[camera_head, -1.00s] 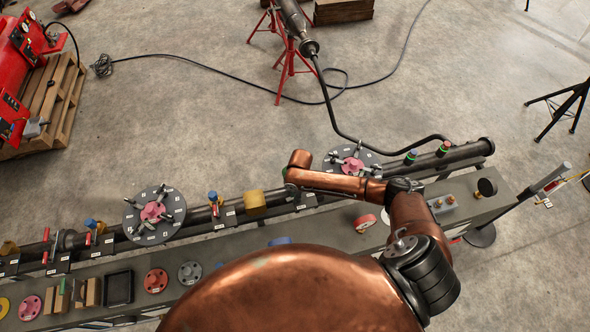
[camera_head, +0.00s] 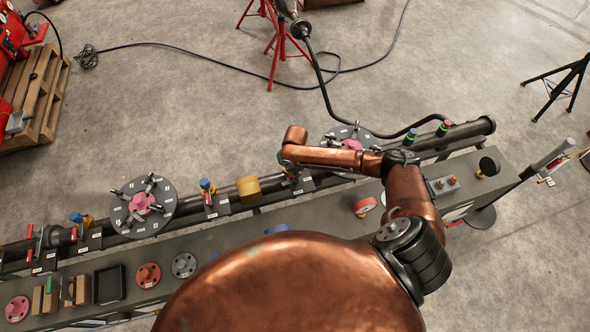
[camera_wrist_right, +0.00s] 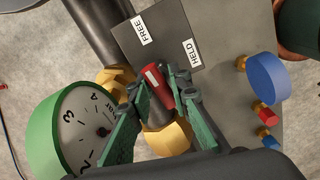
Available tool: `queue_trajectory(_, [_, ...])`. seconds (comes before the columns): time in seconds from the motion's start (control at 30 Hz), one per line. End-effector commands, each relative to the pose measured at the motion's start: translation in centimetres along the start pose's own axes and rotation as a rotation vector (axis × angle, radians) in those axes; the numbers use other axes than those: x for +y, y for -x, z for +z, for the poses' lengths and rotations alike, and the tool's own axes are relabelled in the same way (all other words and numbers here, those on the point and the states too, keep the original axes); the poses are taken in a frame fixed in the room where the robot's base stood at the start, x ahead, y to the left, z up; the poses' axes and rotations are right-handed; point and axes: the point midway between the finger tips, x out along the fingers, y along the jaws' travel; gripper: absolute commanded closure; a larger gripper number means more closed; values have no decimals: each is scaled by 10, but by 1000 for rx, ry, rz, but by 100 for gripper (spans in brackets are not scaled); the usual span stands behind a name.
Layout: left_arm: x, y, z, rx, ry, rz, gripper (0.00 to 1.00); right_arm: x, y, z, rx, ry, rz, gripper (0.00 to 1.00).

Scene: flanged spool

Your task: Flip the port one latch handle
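A red handle with a white stripe (camera_wrist_right: 158,82) stands on a brass fitting (camera_wrist_right: 168,137) in the right wrist view. Beside it is a dark plate (camera_wrist_right: 158,40) labelled FREE and HELD. My right gripper (camera_wrist_right: 163,84) has its green fingers on either side of the red handle and looks open, with small gaps beside it. In the head view my right gripper (camera_head: 287,166) is small and partly hidden by my arm, at the pipe right of the yellow block. Whether this handle is port one's cannot be read. My left gripper is not in view.
A green-rimmed gauge (camera_wrist_right: 72,128) is close left of the fingers. A blue knob (camera_wrist_right: 267,78) is at right. In the head view, flanged discs (camera_head: 143,208) and (camera_head: 352,138) and a yellow block (camera_head: 249,189) sit along the pipe. The grey bench (camera_head: 225,248) carries loose parts.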

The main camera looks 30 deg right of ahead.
Motion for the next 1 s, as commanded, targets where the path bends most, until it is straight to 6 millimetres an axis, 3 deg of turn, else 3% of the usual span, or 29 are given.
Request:
queue_trajectory(0.3, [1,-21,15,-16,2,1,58,0,-3,-2,1,-461,-1,83])
queue_trajectory(0.63, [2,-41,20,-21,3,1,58,0,-2,-1,1,-825,0,83])
queue_trajectory(0.7, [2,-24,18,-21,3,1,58,-1,4,-2,-1,-874,-2,83])
queue_trajectory(1.0, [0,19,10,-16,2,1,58,-1,7,-2,-1,-1133,-4,83])
